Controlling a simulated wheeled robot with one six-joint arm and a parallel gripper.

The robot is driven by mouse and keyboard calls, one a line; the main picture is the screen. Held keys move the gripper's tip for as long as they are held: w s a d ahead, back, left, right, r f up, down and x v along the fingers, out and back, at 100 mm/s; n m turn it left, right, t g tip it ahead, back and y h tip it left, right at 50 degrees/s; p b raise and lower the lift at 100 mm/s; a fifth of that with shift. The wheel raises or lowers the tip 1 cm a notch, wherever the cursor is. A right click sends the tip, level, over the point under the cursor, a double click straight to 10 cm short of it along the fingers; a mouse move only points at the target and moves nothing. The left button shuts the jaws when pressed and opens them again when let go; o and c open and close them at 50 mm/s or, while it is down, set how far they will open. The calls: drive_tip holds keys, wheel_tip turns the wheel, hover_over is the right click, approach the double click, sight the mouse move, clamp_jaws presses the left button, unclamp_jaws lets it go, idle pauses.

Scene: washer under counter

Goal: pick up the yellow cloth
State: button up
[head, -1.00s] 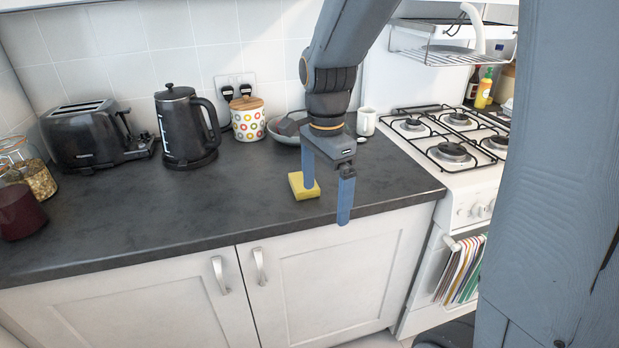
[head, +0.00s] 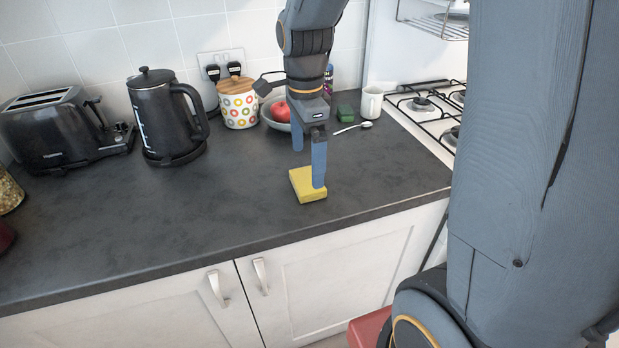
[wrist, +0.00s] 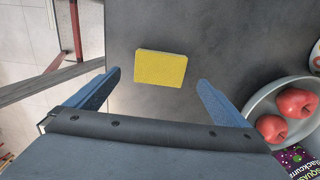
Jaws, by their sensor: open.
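The yellow cloth (head: 306,186) is a small flat rectangular block lying on the dark counter near its front edge. In the wrist view the yellow cloth (wrist: 160,68) lies flat beyond the fingertips, roughly centred between them. My gripper (head: 309,168) is above the counter, with its blue fingers pointing down. One finger covers part of the cloth's right side in the head view. In the wrist view my gripper (wrist: 157,82) is wide open, with nothing between its fingers.
A bowl (wrist: 258,108) with red apples (wrist: 295,102) sits close to the right finger in the wrist view. The counter left of the cloth is clear.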

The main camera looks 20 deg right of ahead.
sight(308, 179)
drive_tip(key=shift+f+p, duration=0.75)
drive_tip(key=shift+f, duration=2.2)
drive_tip(key=c, duration=1.1)
drive_tip(key=shift+r, duration=0.15)
wheel_tip(308, 179, up, 10)
drive_tip(key=shift+f+b, duration=0.1)
drive_tip(key=shift+b, duration=0.75)
